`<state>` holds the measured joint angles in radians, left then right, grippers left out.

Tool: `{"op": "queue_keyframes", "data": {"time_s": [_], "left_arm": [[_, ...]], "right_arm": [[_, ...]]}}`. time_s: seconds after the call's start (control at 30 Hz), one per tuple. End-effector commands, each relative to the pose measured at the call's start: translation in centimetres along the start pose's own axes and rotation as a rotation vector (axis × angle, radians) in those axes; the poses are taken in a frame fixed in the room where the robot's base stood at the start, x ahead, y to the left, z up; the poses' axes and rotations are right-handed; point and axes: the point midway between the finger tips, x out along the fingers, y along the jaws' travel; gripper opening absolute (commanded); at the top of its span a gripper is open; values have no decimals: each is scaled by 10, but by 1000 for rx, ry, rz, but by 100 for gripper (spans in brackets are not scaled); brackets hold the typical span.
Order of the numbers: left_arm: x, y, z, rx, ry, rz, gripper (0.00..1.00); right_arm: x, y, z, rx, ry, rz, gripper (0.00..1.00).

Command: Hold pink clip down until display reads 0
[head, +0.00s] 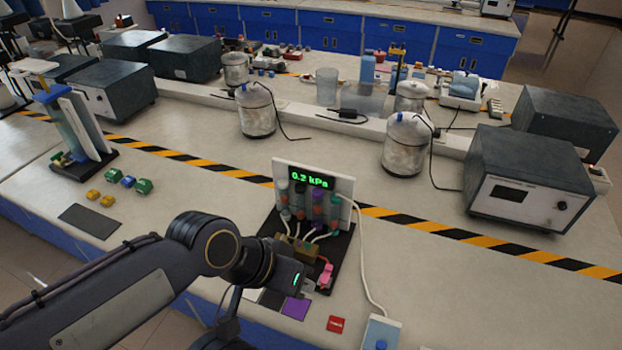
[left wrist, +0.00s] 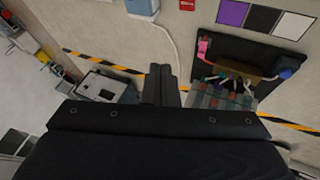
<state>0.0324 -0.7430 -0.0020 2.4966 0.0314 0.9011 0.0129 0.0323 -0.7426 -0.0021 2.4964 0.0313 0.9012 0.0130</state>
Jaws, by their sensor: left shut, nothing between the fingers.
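The display (head: 312,178) stands on a white panel and reads 0.2 kPa in green. Below it are several capped tubes with pale hoses on a black base (head: 340,262). The pink clip (head: 326,275) is at the front of this base, and it also shows in the left wrist view (left wrist: 204,46). My left gripper (head: 306,285) is shut and empty, just left of the clip in the head view. In the left wrist view its closed fingers (left wrist: 161,76) appear left of the clip; whether they touch it I cannot tell. My right gripper is not in view.
Purple (head: 295,307), black and white squares lie by the front edge. Glass jars (head: 256,112) and grey boxes (head: 541,185) stand behind. The bench's right front is mostly clear.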

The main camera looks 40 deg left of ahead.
Motion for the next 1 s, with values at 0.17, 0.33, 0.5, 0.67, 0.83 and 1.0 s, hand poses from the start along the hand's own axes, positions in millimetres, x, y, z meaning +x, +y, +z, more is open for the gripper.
{"op": "queue_keyframes", "data": {"time_s": [0.17, 0.33, 0.5, 0.67, 0.83, 1.0], "left_arm": [[0, 0, 0, 0, 0, 0, 0], [0, 0, 0, 0, -1, 0, 0], [1, -3, -9, -7, -33, -17, 0], [8, -12, -36, -28, -123, -76, 0], [28, -25, -74, -52, -235, -172, 0], [60, -37, -107, -71, -329, -277, 0]], "right_arm": [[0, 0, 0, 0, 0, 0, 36], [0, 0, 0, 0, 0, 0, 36], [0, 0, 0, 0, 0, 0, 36], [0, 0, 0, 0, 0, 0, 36], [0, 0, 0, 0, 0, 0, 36], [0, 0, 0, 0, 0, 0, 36]]}}
